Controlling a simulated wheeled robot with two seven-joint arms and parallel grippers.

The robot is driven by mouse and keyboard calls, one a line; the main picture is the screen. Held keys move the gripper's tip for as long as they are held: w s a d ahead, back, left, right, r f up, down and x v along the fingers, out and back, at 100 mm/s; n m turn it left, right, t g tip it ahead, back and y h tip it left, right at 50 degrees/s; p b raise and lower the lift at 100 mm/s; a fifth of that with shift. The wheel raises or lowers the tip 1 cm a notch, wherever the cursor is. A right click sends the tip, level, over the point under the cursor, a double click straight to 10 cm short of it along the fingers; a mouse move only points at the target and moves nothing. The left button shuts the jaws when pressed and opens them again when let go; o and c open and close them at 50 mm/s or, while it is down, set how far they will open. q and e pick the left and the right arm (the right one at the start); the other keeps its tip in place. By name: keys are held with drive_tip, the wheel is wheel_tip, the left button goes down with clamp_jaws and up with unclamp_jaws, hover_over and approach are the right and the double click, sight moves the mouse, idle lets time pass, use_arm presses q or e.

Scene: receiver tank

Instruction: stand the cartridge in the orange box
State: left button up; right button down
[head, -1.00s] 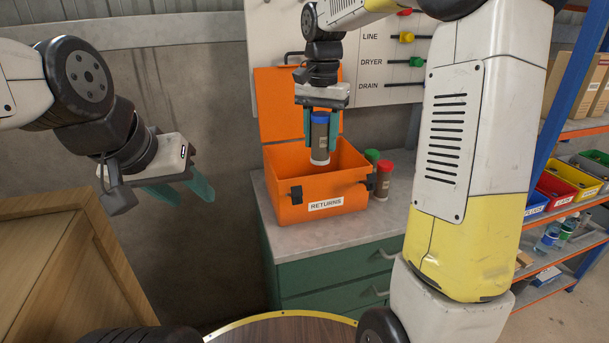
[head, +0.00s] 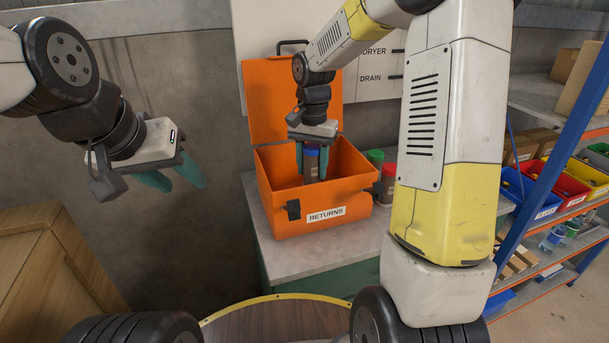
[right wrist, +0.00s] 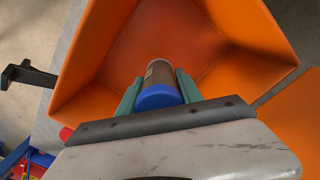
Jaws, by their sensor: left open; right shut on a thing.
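The cartridge (head: 311,165) is a grey-brown cylinder with a blue end. My right gripper (head: 313,162) is shut on it and holds it upright inside the open orange box (head: 279,219), which is labelled RETURNS. In the right wrist view the cartridge (right wrist: 160,82) sits between the green fingers, blue end nearest the camera, over the box interior (right wrist: 180,35). The front wall hides its lower end in the head view, and I cannot tell whether it touches the floor. My left gripper (head: 178,180) is open and empty, left of the box.
The box stands on a grey counter (head: 282,260) with its lid (head: 292,100) raised. A green-capped container (head: 374,157) and a red-capped one (head: 388,182) stand right of it. A wooden crate (head: 60,260) is at left; a shelf with coloured bins (head: 566,185) is at right.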

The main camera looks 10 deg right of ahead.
sight(312, 182)
drive_tip(key=shift+f, duration=2.45)
drive_tip(key=c, duration=0.8)
unclamp_jaws()
drive_tip(key=shift+f, duration=0.1)
